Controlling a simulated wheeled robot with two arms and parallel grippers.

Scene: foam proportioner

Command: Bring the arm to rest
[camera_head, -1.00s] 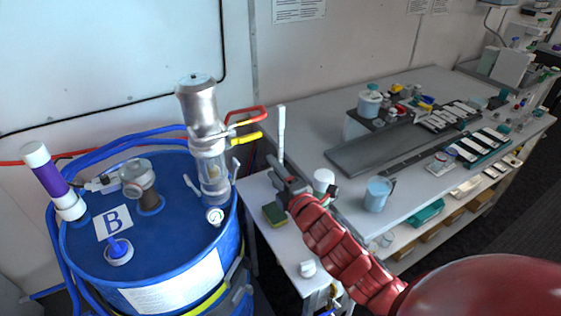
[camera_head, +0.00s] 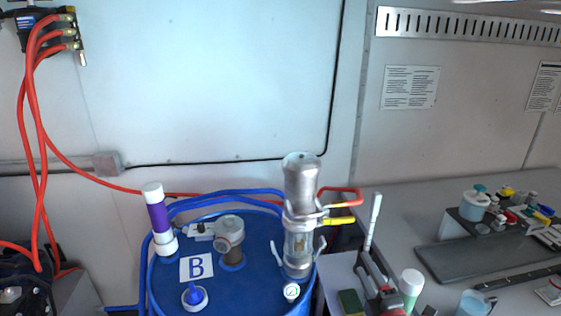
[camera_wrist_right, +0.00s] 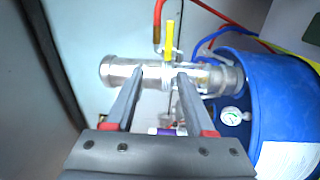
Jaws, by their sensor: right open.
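My right gripper (camera_head: 368,268) is at the lower right of the head view, over the small white side table, to the right of the blue drum. Its arm is mostly cut off below. In the right wrist view the two grey fingers (camera_wrist_right: 160,78) stand apart with nothing between them. The metal and clear pump (camera_wrist_right: 115,72) lies beyond the fingertips there; I cannot tell the exact gap. In the head view the pump (camera_head: 300,180) stands upright on the drum, left of my gripper. My left gripper is not in view.
The blue drum (camera_head: 250,295) carries a "B" label, a purple-white tube (camera_head: 158,220) and a gauge (camera_head: 291,291). Red and yellow valve handles (camera_head: 340,221) stick out right of the pump. The long workbench (camera_head: 400,220) is at right.

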